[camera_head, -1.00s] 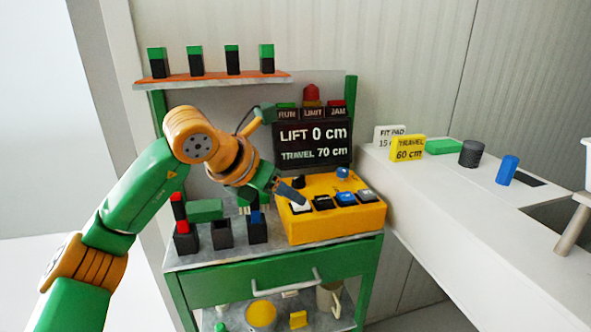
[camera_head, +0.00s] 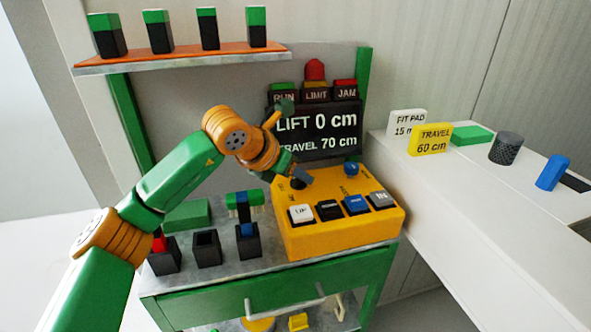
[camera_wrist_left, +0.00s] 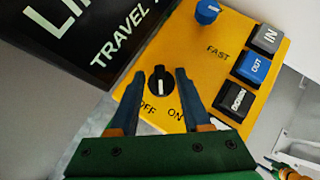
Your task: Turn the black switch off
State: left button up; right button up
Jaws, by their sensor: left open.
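The black switch (camera_wrist_left: 159,82) is a round knob with a white pointer line on the yellow control box (camera_head: 345,235). In the left wrist view the line points down the picture, between the OFF and ON labels. In the head view the knob (camera_head: 299,182) shows just below my left gripper. My left gripper (camera_wrist_left: 160,78) is open, with one finger on each side of the knob. I cannot tell whether the fingers touch it.
White (camera_head: 301,214), black (camera_head: 328,210) and blue (camera_head: 355,204) buttons and a grey one (camera_head: 381,200) line the box front. A blue knob (camera_head: 351,169) is to the right. The display (camera_head: 316,132) stands close behind. Black holders (camera_head: 207,247) stand left of the box.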

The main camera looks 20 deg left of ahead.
pick_arm(q)
jog(key=shift+s+r, duration=0.1)
jog(key=shift+s, duration=0.05)
grip_shut()
jog(key=shift+a+r+m+g+h+p, duration=0.15)
jog(key=shift+m+h+p, duration=0.1)
jog(key=shift+m+p, duration=0.2)
jog(key=shift+r+m+g+h+p, duration=0.15)
jog(key=shift+m+h+p, duration=0.15)
jog(key=shift+p, duration=0.2)
jog(key=m+h+p, duration=0.1)
jog(key=m+p, duration=0.1)
jog(key=m+g+h+p, duration=0.1)
jog(key=p, duration=0.1)
jog(key=shift+w+a+m+g+p, duration=0.2)
jog(key=shift+m+g+p, duration=0.1)
jog(key=shift+m+p, duration=0.1)
jog(key=shift+f+m+g+h+p, duration=0.1)
jog(key=shift+m+g+h+p, duration=0.5)
jog(key=shift+p, duration=0.2)
jog(key=shift+f+m+p, duration=0.15)
jog(key=shift+m+p, duration=0.15)
jog(key=shift+m, duration=0.15)
